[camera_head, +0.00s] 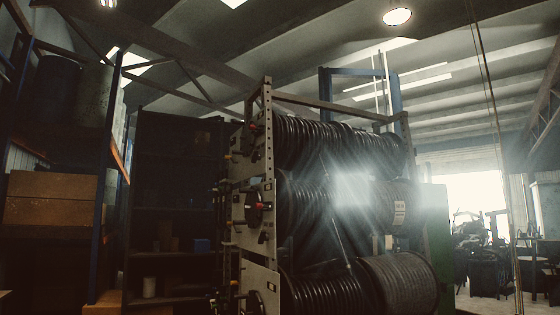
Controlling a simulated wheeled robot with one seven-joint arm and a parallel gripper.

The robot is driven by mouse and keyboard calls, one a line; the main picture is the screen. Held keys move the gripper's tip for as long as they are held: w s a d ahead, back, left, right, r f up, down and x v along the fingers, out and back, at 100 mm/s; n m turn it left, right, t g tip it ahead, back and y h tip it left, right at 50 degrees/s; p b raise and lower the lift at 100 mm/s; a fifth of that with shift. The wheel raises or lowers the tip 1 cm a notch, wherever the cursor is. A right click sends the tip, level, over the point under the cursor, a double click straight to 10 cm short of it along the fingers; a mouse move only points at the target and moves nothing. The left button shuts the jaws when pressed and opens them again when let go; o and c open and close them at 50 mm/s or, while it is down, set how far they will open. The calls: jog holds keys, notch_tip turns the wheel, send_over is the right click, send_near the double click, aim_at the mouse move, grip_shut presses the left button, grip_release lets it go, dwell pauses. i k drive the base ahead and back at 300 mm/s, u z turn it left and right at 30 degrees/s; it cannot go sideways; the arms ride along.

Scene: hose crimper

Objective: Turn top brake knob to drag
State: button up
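A tall hose rack stands in the middle of the head view, with black hose wound on reels stacked one above another. The top hose reel (330,143) is near the rack's upper end. On the rack's perforated metal side plate (268,150), a small dark knob-like part with a red spot (251,127) sits at the top level; it is too small to read its setting. A similar part with a red end (260,206) sits at the middle level. My gripper is not in view.
Shelving with brown boxes (52,185) stands at the left, and a dark shelf unit (172,205) stands just left of the rack. A green panel (432,240) is at the rack's right. Dark equipment (478,245) stands near a bright opening farther right. The floor is barely visible.

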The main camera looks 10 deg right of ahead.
aim_at(257, 156)
jog(key=u, duration=0.4)
jog(key=i, duration=1.05)
jog(key=u, duration=0.35)
jog(key=i, duration=1.6)
jog(key=z, duration=1.05)
jog(key=i, duration=0.9)
jog(key=z, duration=0.5)
